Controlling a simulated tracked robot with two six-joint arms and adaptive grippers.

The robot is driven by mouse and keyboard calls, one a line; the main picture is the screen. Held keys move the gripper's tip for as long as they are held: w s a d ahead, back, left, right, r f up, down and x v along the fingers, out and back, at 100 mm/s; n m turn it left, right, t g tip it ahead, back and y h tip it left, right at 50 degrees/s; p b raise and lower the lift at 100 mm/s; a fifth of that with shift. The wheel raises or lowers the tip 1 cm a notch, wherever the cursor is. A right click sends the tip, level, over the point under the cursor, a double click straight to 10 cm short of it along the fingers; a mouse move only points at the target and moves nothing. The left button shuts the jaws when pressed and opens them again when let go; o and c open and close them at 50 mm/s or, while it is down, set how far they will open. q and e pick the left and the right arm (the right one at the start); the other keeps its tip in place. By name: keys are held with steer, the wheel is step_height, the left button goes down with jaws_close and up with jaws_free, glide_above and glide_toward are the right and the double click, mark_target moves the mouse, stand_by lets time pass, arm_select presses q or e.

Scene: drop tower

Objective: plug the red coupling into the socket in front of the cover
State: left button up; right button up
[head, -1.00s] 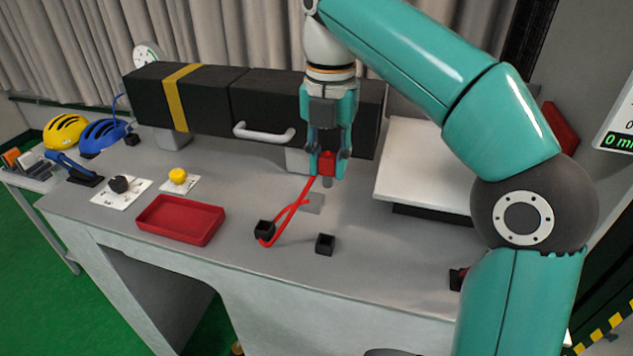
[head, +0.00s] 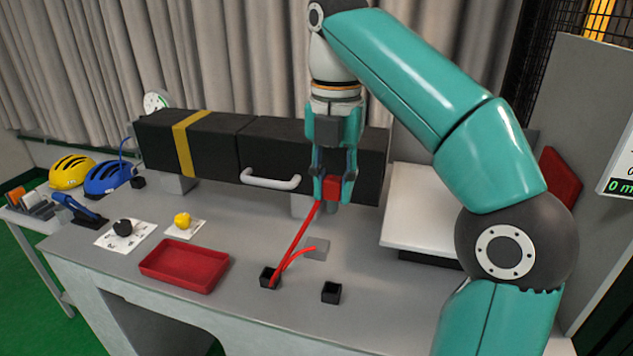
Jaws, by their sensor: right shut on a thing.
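My right gripper (head: 332,193) is shut on the red coupling (head: 332,185) and holds it above the bench, in front of the long black housing. A red cable (head: 304,232) hangs from the coupling down to a small black open box (head: 269,278). A second small black open box (head: 331,292) stands to its right. A flat grey block (head: 316,248) lies behind them. I cannot tell which of these is the socket. The black cover (head: 305,157) has a white handle (head: 270,179). My left gripper is not in view.
A red tray (head: 184,266) lies front left on the bench. A yellow knob (head: 182,220) and a black knob (head: 122,228) stand behind it. A white slab (head: 425,205) is at the right. Blue (head: 106,178) and yellow (head: 72,171) helmets are far left.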

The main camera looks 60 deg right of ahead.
steer(key=shift+w+a+f+b, duration=0.7)
steer(key=shift+w+f+b, duration=0.35)
steer(key=shift+w+f, duration=1.3)
steer(key=shift+w+a+f+b, duration=0.85)
steer(key=shift+w+f, duration=0.75)
steer(key=shift+f, duration=1.45)
steer(key=shift+w+a+f+b, duration=0.5)
steer(key=shift+w+f+b, duration=0.7)
steer(key=shift+w+f, duration=1.15)
steer(key=shift+s+f, duration=0.3)
steer(key=shift+s, duration=0.1)
steer(key=shift+s+f, duration=0.2)
steer(key=shift+f, duration=0.05)
steer(key=shift+f, duration=0.3)
steer(key=shift+w+f+b, duration=0.15)
steer(key=shift+f+b, duration=0.6)
steer(key=shift+f, duration=0.4)
steer(key=shift+f, duration=0.35)
